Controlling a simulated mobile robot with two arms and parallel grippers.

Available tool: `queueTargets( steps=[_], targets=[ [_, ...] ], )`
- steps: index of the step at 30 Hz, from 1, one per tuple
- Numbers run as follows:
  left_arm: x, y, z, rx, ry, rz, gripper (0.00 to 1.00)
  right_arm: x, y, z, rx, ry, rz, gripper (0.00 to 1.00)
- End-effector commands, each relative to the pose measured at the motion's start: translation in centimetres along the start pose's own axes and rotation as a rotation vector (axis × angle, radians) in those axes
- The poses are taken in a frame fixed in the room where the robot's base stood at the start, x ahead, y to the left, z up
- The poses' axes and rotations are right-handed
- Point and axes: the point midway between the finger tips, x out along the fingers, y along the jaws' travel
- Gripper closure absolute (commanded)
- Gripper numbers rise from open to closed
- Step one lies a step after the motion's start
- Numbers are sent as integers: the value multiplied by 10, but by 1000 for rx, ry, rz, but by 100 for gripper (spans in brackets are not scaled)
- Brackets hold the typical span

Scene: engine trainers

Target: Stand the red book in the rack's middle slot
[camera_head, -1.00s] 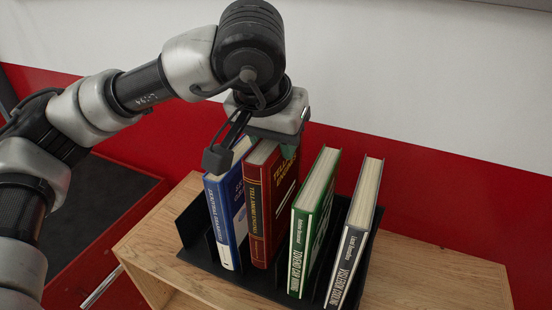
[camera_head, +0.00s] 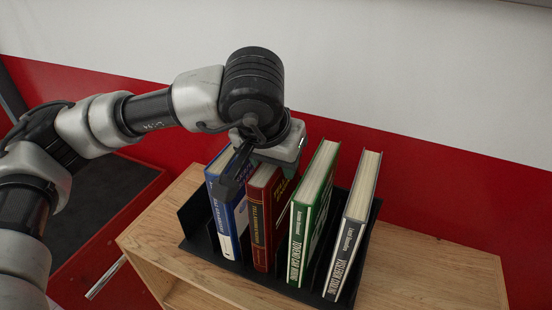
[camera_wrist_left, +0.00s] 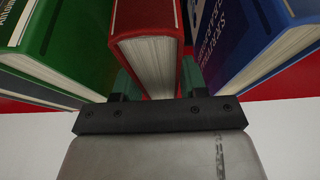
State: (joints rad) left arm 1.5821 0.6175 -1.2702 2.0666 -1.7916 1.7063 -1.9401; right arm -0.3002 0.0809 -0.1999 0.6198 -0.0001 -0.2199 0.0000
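The red book (camera_head: 261,222) with gold spine lettering stands upright in the black rack (camera_head: 194,226), between a blue book and a green book. Its lower end is about level with theirs. My left gripper (camera_head: 256,168) is above it, fingers pointing down along both sides of its upper part. In the left wrist view the red book (camera_wrist_left: 149,45) lies between the green-padded fingers (camera_wrist_left: 157,82), which look closed on it. The gripper hides the book's top in the head view. My right gripper is not in view.
The blue book (camera_head: 228,205) stands close left, the green book (camera_head: 311,218) and a grey book (camera_head: 352,232) to the right. The rack rests on a wooden cabinet (camera_head: 430,275), clear at its right end. A red and white wall (camera_head: 430,165) is behind.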

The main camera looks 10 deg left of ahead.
Motion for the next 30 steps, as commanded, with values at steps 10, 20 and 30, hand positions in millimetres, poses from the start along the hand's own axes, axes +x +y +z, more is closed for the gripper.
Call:
queueTargets(
  steps=[10,20,30],
  targets=[
    [-1,0,0,0,0,0,41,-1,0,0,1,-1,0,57],
    [-37,0,-1,1,6,1,41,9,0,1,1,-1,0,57],
    [-105,0,-1,-1,3,0,41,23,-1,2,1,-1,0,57]
  ],
)
